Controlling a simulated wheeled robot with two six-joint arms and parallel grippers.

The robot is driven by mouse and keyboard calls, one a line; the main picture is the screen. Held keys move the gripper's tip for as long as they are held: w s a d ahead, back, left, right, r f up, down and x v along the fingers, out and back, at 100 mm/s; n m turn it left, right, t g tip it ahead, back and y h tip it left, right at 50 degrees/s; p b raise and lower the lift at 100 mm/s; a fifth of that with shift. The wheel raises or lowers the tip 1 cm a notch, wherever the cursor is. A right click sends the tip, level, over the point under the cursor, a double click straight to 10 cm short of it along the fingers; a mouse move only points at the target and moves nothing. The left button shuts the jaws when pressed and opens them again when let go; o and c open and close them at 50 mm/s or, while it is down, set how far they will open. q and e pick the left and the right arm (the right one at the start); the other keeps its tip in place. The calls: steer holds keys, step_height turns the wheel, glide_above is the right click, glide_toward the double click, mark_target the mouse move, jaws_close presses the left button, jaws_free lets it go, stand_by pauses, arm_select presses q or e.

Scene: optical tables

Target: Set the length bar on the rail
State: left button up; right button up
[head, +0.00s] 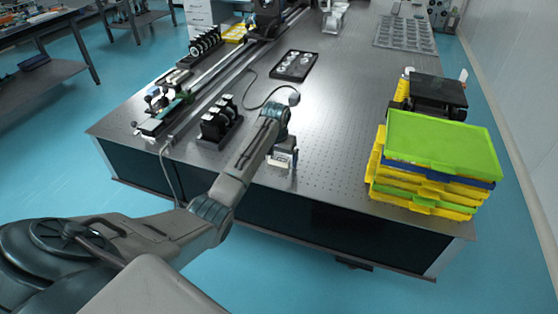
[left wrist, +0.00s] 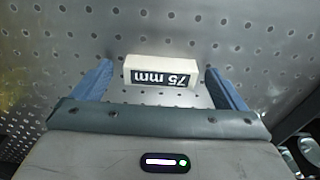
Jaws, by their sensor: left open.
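The length bar (left wrist: 160,72) is a pale block with a dark "75 mm" label, which reads upside down in the left wrist view. It lies on the perforated metal table top. My left gripper (head: 282,161) is over the near edge of the table in the head view. Its blue fingers are open, one on each side of the bar, with a gap at both ends. In the head view the bar is hard to tell apart from the gripper. The long rail (head: 215,82) runs along the left part of the table. My right gripper is not in view.
A black rack of round optics (head: 220,124) stands between my left gripper and the rail. A black tray (head: 295,65) lies farther back, with a cable near it. Stacked yellow, blue and green trays (head: 440,145) stand at the right edge. The middle of the table (head: 330,115) is clear.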

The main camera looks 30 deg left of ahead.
arm_select(q)
steer(key=c, duration=1.2)
steer(key=shift+c, duration=0.2)
